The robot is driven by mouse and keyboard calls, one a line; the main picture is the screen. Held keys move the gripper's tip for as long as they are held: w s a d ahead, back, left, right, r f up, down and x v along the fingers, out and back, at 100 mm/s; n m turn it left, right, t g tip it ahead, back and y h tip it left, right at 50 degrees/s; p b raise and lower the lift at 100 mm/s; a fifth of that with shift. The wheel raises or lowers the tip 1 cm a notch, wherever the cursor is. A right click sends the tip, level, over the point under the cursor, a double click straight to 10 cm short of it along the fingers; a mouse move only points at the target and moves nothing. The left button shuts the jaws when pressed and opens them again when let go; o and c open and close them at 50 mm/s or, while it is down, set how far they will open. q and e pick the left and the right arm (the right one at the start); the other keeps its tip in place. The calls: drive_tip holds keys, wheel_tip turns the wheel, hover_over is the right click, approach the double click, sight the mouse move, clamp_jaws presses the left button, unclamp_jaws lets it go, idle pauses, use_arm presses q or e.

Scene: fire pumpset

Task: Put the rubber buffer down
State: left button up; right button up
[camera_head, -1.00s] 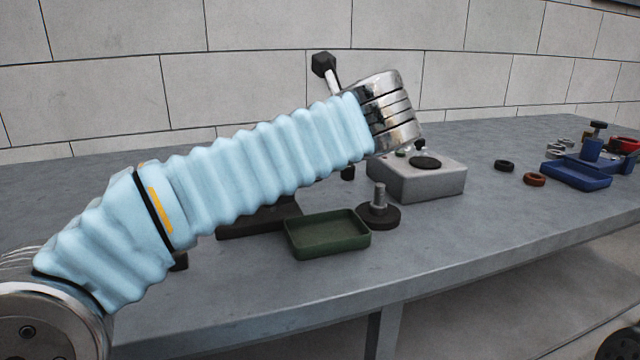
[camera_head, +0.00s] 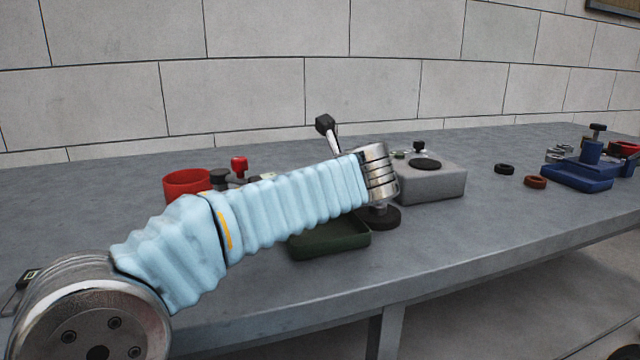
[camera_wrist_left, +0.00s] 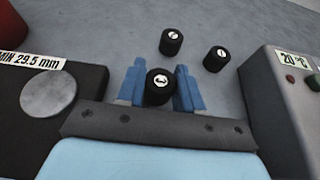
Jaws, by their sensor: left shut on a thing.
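My left gripper (camera_wrist_left: 160,78) shows its two blue fingers in the left wrist view. I cannot tell whether the held buffer touches the surface. In the head view my left arm's sleeve and metal wrist hide the fingers and the held buffer. My right gripper is not in view.
A dark block with a silver disc (camera_wrist_left: 48,94) is left of the gripper; a grey box (camera_wrist_left: 290,110) labelled 20 °C is right. On the bench (camera_head: 480,225) are a green tray (camera_head: 325,243), a red cup (camera_head: 185,184), black and red-brown rings (camera_head: 535,182) and a blue tray (camera_head: 577,176).

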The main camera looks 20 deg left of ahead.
use_arm(q)
drive_tip(key=shift+f, duration=0.75)
drive_tip(key=o, duration=1)
drive_tip(key=shift+d+f+b, duration=0.1)
drive_tip(key=shift+f+b, duration=0.1)
drive_tip(key=shift+b, duration=0.1)
drive_tip(key=shift+r, duration=0.45)
drive_tip(key=v, duration=0.4)
drive_tip(key=p+v, duration=0.1)
drive_tip(key=v, duration=0.3)
drive_tip(key=r+p+v, duration=0.1)
drive_tip(key=v, duration=0.3)
